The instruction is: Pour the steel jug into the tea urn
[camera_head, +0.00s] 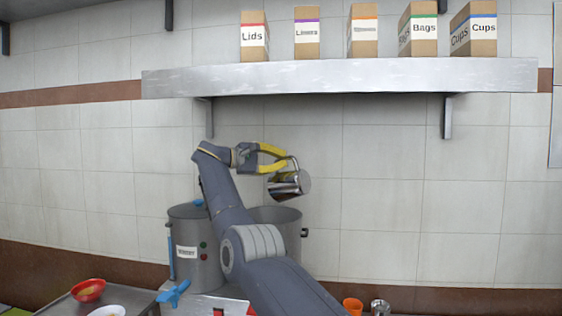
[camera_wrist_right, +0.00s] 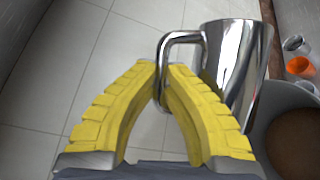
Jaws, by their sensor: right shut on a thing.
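The steel jug (camera_head: 291,183) is in the air in the head view, tilted well over to one side, above an open steel pot (camera_head: 287,213). My right gripper (camera_head: 284,158) has its yellow fingers shut on the jug's handle. The right wrist view shows the gripper (camera_wrist_right: 161,75) at the handle and the shiny jug (camera_wrist_right: 238,65). The jug's mouth and contents are hidden. A lidded steel vessel (camera_head: 187,240) with a label, a red and a green button stands left of the pot. I cannot tell which vessel is the tea urn. My left gripper is out of view.
In the wrist view, the pot (camera_wrist_right: 272,131) below the jug holds something brown. A blue tap (camera_head: 173,293) sticks out in front. A red bowl (camera_head: 89,290) is at lower left. An orange cup (camera_head: 353,306) and metal cup (camera_head: 380,307) are at lower right. A shelf (camera_head: 340,78) with boxes hangs above.

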